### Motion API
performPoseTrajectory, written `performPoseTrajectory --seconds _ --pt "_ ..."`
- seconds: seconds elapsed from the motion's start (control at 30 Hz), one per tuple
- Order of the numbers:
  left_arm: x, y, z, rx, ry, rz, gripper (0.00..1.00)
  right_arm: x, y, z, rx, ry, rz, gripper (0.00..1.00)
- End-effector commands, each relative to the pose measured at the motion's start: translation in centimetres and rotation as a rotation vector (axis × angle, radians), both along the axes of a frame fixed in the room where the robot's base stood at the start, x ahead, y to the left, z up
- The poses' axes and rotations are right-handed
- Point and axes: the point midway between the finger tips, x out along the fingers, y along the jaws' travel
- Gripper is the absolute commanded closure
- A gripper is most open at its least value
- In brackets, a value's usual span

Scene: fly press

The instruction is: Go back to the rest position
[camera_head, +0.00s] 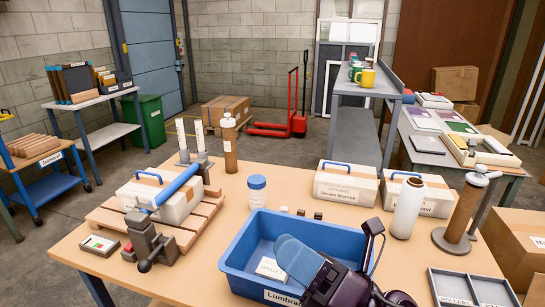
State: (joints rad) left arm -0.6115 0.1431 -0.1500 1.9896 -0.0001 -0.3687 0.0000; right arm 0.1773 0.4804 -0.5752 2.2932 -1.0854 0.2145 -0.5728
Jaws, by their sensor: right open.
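My right gripper (350,252) is dark, comes in from the bottom edge and is over the right part of a blue bin (232,256). Its jaws appear apart and nothing shows held between them. A blue mitt-like thing (297,254) and a small white labelled box (271,269) lie in the bin, close to the left of the gripper; whether it touches the mitt I cannot tell. The gripper and arm hide the bin's right side. My left gripper is not in view.
Two white cases (346,186), a white bottle (407,208) and a brown post (463,212) stand right. The table's front left (185,277) is clear.

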Motion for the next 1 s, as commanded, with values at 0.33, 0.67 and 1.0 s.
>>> performPoseTrajectory --seconds 0.33,0.67,1.0 --pt "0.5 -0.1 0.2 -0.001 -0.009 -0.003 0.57 5.1 -11.5 -4.3 0.585 0.708 -0.399 0.16" --pt "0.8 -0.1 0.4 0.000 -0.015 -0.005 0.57 1.8 -21.2 -16.1 1.101 1.357 -0.801 0.16" --pt "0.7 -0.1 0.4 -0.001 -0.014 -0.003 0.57 -7.5 -24.8 -25.0 1.461 1.840 -1.154 0.16"
